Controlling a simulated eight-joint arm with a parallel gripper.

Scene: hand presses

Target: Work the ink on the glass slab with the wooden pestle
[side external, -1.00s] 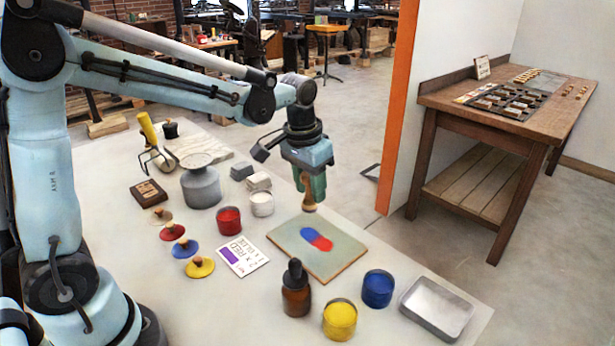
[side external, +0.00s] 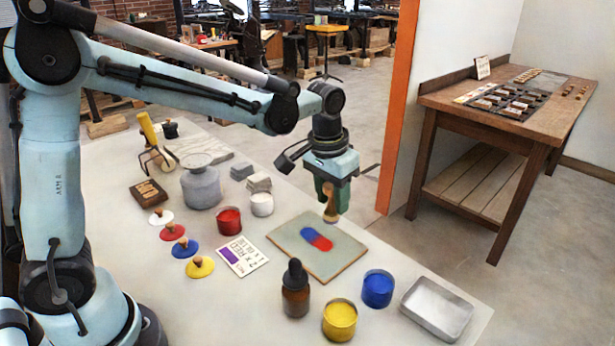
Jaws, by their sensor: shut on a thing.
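The glass slab (side external: 300,258) lies flat on the pale table, right of the middle. Two touching patches of ink lie on it, blue ink (side external: 309,234) and red ink (side external: 321,243). My gripper (side external: 330,200) is shut on the wooden pestle (side external: 330,217), which hangs upright with its lower end down. The pestle is over the far right part of the slab, beyond the ink patches. I cannot tell whether its end touches the slab. The upper part of the pestle is hidden by the jaws.
A brown dropper bottle (side external: 295,293), a yellow pot (side external: 340,320), a blue pot (side external: 377,289) and a metal tray (side external: 437,307) stand in front of the slab.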

